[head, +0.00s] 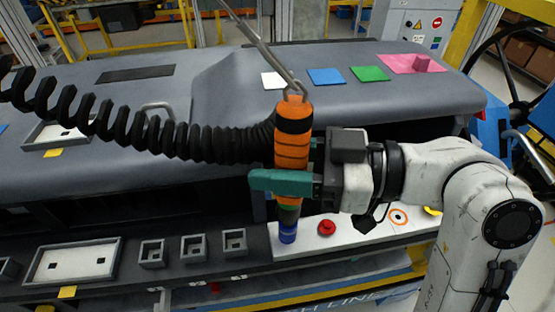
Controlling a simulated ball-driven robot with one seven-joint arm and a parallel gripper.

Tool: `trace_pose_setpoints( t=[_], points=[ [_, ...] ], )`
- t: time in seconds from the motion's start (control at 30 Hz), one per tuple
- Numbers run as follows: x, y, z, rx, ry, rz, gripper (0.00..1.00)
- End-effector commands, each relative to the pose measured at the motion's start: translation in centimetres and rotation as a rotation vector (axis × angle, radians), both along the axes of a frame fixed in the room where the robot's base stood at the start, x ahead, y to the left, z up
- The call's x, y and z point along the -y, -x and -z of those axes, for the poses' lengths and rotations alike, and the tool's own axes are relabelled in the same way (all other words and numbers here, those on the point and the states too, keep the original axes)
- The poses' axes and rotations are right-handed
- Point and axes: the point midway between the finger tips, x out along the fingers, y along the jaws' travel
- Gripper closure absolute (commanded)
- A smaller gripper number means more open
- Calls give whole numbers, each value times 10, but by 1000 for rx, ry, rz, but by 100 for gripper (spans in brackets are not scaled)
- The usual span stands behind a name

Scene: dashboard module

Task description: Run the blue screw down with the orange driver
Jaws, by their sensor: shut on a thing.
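The orange driver (292,150) hangs upright from a grey cable, with a black coiled hose at its side. My gripper (285,183) reaches in from the right and is shut around the driver's lower body. Its teal finger crosses in front of the driver. The blue screw (288,233) stands at the left end of the white panel, directly below the driver's tip. The tip appears to meet the top of the screw, but I cannot tell whether they touch. The second finger is mostly hidden behind the driver.
A red button (327,227) sits on the white panel (345,240) just right of the screw. Small grey square holders (193,248) and a tray (72,264) line the shelf at left. White, blue (326,77), green (369,74) and pink pads lie on the dashboard top.

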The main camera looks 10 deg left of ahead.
Motion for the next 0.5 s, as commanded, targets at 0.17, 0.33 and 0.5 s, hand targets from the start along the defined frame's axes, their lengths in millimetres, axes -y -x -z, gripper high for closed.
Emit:
trace_pose_setpoints(
  t=[0.17,0.33,0.5],
  points=[
    [1,-1,2,-7,7,3,100],
    [1,-1,-6,-6,6,3,100],
    [1,-1,-17,-3,4,2,100]
  ],
)
